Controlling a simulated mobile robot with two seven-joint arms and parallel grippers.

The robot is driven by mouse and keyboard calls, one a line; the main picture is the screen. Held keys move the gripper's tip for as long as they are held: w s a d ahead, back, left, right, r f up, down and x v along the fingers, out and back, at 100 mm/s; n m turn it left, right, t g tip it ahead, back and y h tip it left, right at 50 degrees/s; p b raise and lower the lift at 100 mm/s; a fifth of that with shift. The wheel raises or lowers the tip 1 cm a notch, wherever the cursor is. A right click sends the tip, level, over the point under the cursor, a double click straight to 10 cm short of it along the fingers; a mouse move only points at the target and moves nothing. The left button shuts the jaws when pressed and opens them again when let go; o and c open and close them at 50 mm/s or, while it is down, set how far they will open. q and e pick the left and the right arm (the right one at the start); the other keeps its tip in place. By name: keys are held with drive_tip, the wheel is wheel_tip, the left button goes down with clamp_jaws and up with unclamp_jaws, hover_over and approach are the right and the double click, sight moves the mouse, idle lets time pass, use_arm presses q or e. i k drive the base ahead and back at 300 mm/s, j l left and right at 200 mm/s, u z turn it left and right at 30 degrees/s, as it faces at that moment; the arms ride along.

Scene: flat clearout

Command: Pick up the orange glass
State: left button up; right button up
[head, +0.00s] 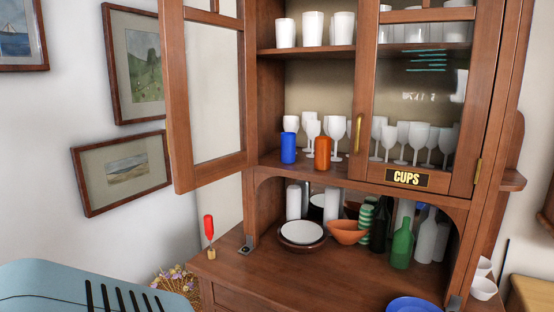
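The orange glass (322,153) stands upright on the lower shelf of the wooden cabinet (262,178), near the shelf's front edge. A blue glass (288,148) stands to its left, with a small gap between them. White stemmed glasses (338,128) stand close behind and beside the orange glass. The left cabinet door (180,100) is swung open, so the front of the orange glass is uncovered. Neither of my grippers is in view.
The right glass door, labelled CUPS (407,178), is shut. Below are stacked plates (301,233), an orange bowl (347,232), a green bottle (402,243) and a blue plate (412,305). A red-topped object (208,228) stands at the counter's left corner. The counter's front middle is clear.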

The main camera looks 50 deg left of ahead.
sight(323, 144)
drive_tip(key=l+u, duration=0.3)
drive_tip(key=u, duration=0.15)
drive_tip(key=l+u, duration=0.45)
drive_tip(key=j, duration=0.1)
